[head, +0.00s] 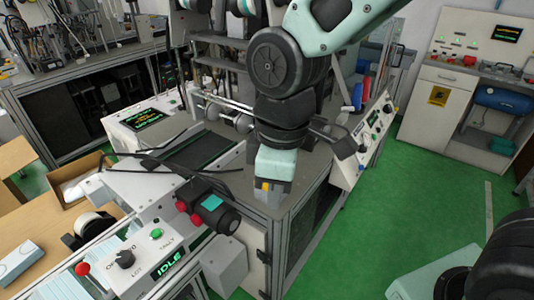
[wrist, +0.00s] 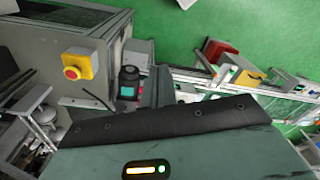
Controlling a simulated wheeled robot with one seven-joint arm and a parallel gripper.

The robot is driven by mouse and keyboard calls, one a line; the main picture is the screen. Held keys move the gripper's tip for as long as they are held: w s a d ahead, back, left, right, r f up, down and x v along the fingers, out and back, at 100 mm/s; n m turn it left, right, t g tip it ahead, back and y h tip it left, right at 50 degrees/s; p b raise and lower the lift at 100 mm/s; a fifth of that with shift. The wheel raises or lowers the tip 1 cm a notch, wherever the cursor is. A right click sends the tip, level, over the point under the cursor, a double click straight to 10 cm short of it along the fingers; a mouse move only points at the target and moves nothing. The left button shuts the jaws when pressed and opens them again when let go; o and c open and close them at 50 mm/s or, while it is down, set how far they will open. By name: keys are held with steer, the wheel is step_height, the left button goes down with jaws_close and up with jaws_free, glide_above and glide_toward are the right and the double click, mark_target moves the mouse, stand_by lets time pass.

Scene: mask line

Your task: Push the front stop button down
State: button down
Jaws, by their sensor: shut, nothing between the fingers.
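The stop button is a red round knob (wrist: 71,73) on a yellow box (wrist: 84,62), mounted on the grey machine housing in the upper left of the wrist view. My gripper (wrist: 157,88) is shut and empty, apart from the button, which lies to its left in that view. In the head view my gripper (head: 273,186) hangs over the front corner of the machine. A small yellow patch shows at its lower end there; I cannot tell if it is the button's box. The red knob is not visible in the head view.
A black motor with a teal label (head: 213,204) and red knobs stands left of my gripper. A control panel (head: 376,125) is to the right. A white console with an IDLE display (head: 168,264) is at the lower left. Green floor (head: 420,190) is free at the right.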

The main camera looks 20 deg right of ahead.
steer(key=w+d+n+p, duration=0.1)
steer(key=w+n, duration=0.3)
steer(key=w, duration=0.4)
steer(key=w+d+f+n+p, duration=0.1)
steer(key=w+d+n, duration=0.3)
steer(key=w, duration=0.4)
steer(key=w+d+n+h+p, duration=0.1)
steer(key=w+d+n, duration=0.2)
steer(key=w, duration=0.6)
steer(key=shift+f+n, duration=0.15)
steer(key=shift+n, duration=0.75)
step_height(320, 180, down, 14)
steer(key=p, duration=0.5)
steer(key=shift+p, duration=0.3)
